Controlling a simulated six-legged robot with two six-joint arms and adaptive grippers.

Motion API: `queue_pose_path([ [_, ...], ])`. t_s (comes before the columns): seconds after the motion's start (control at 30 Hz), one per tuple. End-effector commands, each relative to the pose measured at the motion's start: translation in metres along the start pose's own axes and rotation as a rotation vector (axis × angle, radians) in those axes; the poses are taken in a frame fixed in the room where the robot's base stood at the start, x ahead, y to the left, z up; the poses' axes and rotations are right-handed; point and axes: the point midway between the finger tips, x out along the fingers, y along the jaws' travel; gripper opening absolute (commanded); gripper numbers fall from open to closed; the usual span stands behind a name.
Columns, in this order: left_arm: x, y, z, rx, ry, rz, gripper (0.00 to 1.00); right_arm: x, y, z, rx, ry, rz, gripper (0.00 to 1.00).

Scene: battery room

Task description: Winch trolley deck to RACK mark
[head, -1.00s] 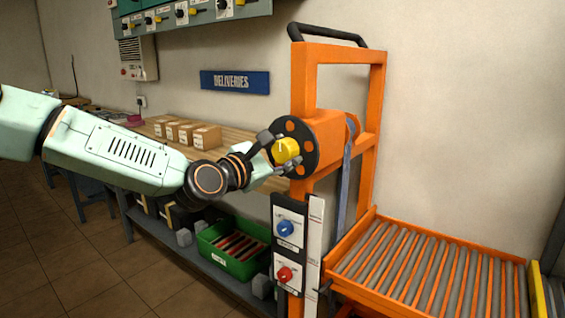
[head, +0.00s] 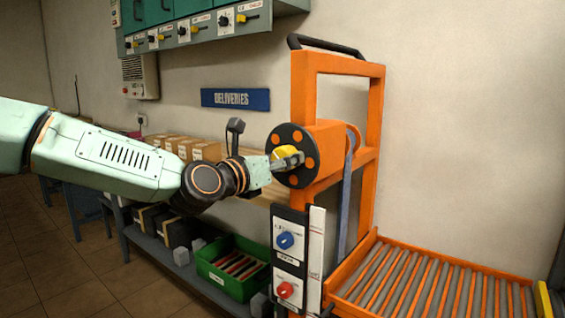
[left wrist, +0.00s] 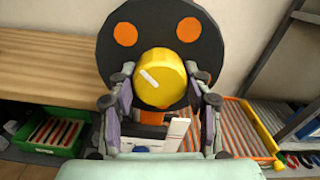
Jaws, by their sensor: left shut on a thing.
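The orange winch trolley (head: 301,75) stands right of centre in the head view. Its black winch disc (head: 294,139) has orange spots and a yellow knob (head: 286,152) at the centre. My left gripper (head: 284,160) is shut on the yellow knob. In the left wrist view the fingers (left wrist: 163,88) sit on both sides of the knob (left wrist: 158,75), whose white line points to the upper left. The roller deck (head: 425,285) is low at the right. A white scale strip (head: 316,255) runs down the post; its marks are too small to read. My right gripper is not in view.
A blue knob (head: 285,240) and a red knob (head: 285,290) are on the trolley's panel. A wooden bench with cardboard boxes (head: 206,151) stands behind my arm. A green crate (head: 228,285) is on the lower shelf. A switch panel (head: 200,32) hangs above.

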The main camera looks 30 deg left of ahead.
Motion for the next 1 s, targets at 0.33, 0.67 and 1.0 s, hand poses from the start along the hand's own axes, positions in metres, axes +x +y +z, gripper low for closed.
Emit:
queue_pose_path([
  [0.33,-0.0002,-0.0008,-0.0015,-0.116,0.004,-0.002,0.18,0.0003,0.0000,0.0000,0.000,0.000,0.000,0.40],
  [0.67,-0.0002,-0.0008,-0.0016,-0.133,0.004,-0.002,0.18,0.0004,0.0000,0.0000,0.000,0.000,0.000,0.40],
  [1.0,-0.0002,-0.0007,-0.0012,-0.131,0.003,-0.001,0.63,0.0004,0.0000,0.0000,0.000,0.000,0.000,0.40],
])
